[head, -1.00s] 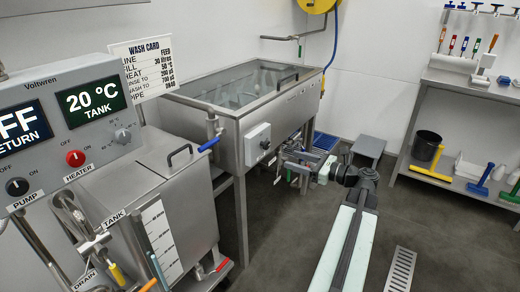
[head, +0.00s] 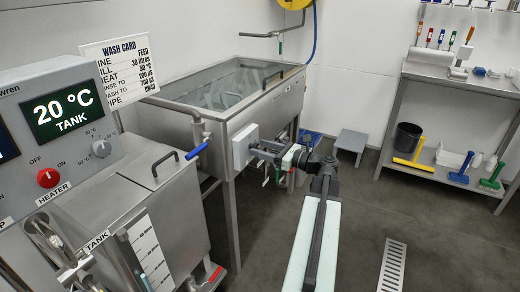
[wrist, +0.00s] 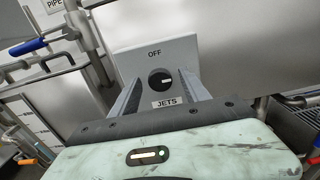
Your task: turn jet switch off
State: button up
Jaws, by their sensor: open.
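The jet switch is a black round knob (wrist: 160,80) on a light grey box (wrist: 150,58) with "OFF" above it and "JETS" below. A white mark on the knob points to the right, not up at "OFF". In the head view the box (head: 242,146) is on the front of the steel wash tank (head: 220,125). My gripper (wrist: 158,88) is open, with one finger on each side of the knob in the wrist view. I cannot tell whether the fingers touch it. In the head view my gripper (head: 262,150) reaches the front of the box, and the knob is hidden there.
A blue-handled valve (head: 197,150) sticks out left of the box. A control panel (head: 70,140) and a lidded tank (head: 150,200) stand at the left. A grey step stool (head: 351,143) and a shelf bench (head: 450,178) are at the back right. The floor between is clear.

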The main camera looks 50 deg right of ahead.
jog(key=shift+w+a, duration=0.1)
jog(key=shift+w, duration=0.1)
grip_shut()
jog(key=shift+a, duration=0.1)
